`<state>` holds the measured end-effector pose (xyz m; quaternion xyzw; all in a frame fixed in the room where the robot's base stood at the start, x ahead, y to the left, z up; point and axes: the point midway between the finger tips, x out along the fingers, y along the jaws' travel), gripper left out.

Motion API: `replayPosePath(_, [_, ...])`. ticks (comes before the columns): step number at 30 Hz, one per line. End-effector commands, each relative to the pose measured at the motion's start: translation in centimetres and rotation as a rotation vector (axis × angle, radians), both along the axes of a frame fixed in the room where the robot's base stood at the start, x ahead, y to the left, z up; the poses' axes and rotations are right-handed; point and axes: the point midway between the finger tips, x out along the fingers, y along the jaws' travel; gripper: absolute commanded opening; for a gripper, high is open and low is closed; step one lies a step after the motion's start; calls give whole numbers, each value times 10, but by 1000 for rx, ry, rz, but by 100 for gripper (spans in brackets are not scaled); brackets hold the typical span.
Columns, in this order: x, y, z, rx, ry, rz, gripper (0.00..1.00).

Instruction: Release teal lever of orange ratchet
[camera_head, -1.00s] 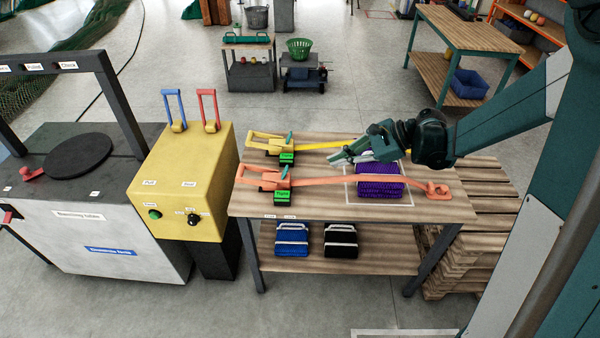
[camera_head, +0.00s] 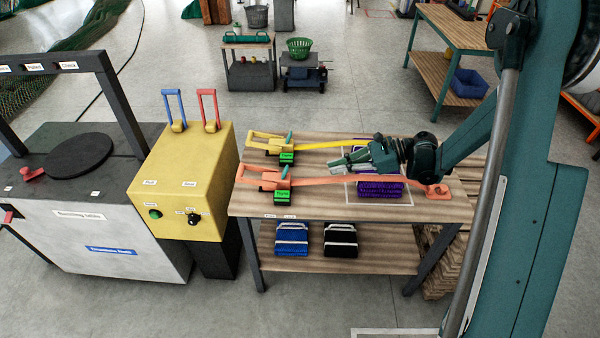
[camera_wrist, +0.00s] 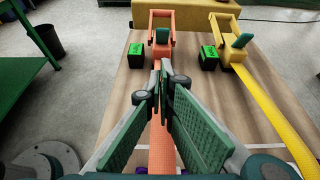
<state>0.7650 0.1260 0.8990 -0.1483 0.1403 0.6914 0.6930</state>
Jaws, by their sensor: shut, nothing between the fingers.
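The orange ratchet (camera_head: 250,171) lies at the left end of its orange strap on the wooden table, with a small teal lever (camera_head: 288,171) standing on it. In the wrist view the ratchet (camera_wrist: 161,51) is straight beyond my fingertips, and its teal lever (camera_wrist: 162,36) points up. A green block (camera_head: 282,197) sits beside the ratchet. My gripper (camera_head: 334,164) is shut and empty, above the strap and to the right of the ratchet, apart from the lever. In the wrist view the closed fingertips (camera_wrist: 163,75) line up over the orange strap.
A yellow ratchet (camera_head: 265,139) with its own teal lever and green block lies parallel behind the orange one. A purple bundle (camera_head: 380,189) lies under the straps. A yellow machine (camera_head: 180,190) with blue and red levers stands left of the table (camera_head: 320,206).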

Motion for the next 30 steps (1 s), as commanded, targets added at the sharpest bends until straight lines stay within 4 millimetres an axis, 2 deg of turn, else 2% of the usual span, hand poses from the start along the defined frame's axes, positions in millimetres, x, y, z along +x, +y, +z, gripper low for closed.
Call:
replayPosePath(20, [1,2,-5,10,12,0,0])
replayPosePath(30, [0,29,-17,10,12,2,0])
